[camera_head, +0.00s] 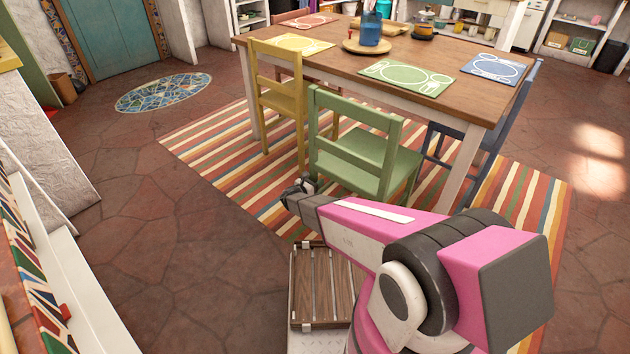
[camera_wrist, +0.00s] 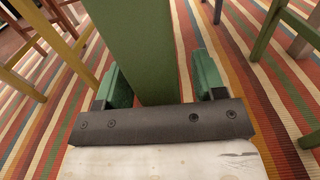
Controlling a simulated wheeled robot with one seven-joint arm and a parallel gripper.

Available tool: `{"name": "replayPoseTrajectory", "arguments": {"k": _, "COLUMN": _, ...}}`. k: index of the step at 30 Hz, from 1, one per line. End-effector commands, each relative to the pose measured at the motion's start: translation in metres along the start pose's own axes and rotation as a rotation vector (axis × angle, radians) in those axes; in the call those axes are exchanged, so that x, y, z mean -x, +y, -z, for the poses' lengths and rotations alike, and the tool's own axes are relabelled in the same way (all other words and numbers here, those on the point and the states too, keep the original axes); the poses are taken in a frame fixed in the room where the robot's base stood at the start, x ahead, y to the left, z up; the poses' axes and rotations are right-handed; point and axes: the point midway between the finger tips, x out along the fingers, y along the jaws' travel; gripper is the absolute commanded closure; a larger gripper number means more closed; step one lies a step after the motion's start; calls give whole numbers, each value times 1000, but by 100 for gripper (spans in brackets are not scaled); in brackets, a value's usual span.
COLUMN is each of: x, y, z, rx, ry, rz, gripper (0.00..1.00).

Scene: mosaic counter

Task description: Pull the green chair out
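The green chair (camera_head: 350,148) stands at the near side of the wooden table, its back toward me and its seat partly under the table edge. My gripper (camera_head: 299,187) is low by the chair's left rear leg in the head view. In the wrist view, a green upright of the chair (camera_wrist: 142,45) stands between the two green fingers of my gripper (camera_wrist: 158,70). The fingers are apart, with a narrow gap visible on each side of the upright, so the gripper looks open around it. The lower end of the upright is hidden behind the gripper.
The wooden table (camera_head: 452,97) holds placemats, a blue jar and a tray. A yellow chair (camera_head: 282,96) is close on the left, and a blue chair (camera_head: 497,138) is at the right. A striped rug (camera_head: 215,140) lies underneath. The stone floor (camera_head: 190,235) toward me is clear.

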Motion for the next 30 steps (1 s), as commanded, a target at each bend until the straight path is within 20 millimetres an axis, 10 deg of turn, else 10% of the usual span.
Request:
{"name": "replayPoseTrajectory", "arguments": {"k": 10, "x": 11, "y": 0, "z": -1, "rx": 0, "ry": -1, "rz": -2, "gripper": 36}}
{"name": "replayPoseTrajectory", "arguments": {"k": 30, "x": 107, "y": 0, "z": 0, "rx": 0, "ry": 0, "rz": -1, "gripper": 36}}
